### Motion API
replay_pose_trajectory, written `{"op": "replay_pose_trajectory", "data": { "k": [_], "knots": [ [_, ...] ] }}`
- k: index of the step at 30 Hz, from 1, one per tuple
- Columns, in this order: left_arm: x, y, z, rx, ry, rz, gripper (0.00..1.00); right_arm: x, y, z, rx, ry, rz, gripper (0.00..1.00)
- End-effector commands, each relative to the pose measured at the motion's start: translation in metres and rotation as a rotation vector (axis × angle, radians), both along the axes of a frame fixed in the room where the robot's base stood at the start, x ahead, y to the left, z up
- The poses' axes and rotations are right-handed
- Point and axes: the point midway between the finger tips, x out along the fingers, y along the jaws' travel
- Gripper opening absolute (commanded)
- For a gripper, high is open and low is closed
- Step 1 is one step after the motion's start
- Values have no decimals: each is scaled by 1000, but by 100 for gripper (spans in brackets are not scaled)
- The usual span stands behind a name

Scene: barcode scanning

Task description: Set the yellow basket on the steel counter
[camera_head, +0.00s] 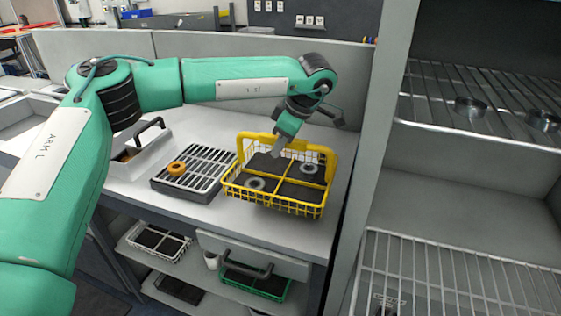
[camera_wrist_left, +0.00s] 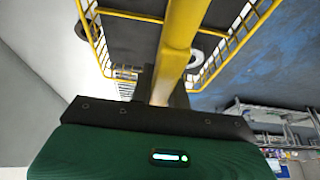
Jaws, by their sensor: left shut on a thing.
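The yellow wire basket (camera_head: 322,199) is in the head view at the right end of the grey counter (camera_head: 225,215), with dark compartments inside. Two grey ring-shaped parts (camera_head: 255,184) lie in separate compartments. My left gripper (camera_head: 280,145) comes down over the basket's back side and is shut on its yellow handle. In the left wrist view the handle (camera_wrist_left: 180,50) runs into the jaws, and yellow wire sides show around it. I cannot tell whether the basket's underside touches the counter. My right gripper is not in view.
A slatted grate (camera_head: 205,165) with an orange ring (camera_head: 177,168) lies left of the basket, beside a grey box with a black handle (camera_head: 148,135). A tall wire-shelved rack (camera_head: 440,250) stands close on the right. A green basket (camera_head: 255,282) is below the counter.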

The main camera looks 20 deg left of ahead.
Motion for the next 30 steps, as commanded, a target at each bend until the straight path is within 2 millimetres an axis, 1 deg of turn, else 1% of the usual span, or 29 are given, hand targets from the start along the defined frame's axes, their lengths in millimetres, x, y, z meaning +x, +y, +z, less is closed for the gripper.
{"op": "replay_pose_trajectory", "data": {
  "k": [3, 7, 10, 15, 19, 27, 28, 30],
  "knots": [
    [0, 0, -9, -1, -1, 1, 0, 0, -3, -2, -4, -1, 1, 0],
    [0, 0, -15, 0, -1, 1, 0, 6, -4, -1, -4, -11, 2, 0],
    [0, 0, -27, 0, -1, 0, 0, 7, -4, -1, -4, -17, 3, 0],
    [0, 0, -50, 0, -1, 0, 0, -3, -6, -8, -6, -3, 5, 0],
    [1, 0, -53, -1, -4, 1, 0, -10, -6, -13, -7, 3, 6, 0],
    [0, 0, -56, -1, -2, 0, 0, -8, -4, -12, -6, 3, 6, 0],
    [0, 0, -57, 0, 0, 0, 19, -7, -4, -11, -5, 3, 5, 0],
    [0, 0, -56, 0, 0, 1, 33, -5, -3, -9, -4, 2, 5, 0]
  ]
}}
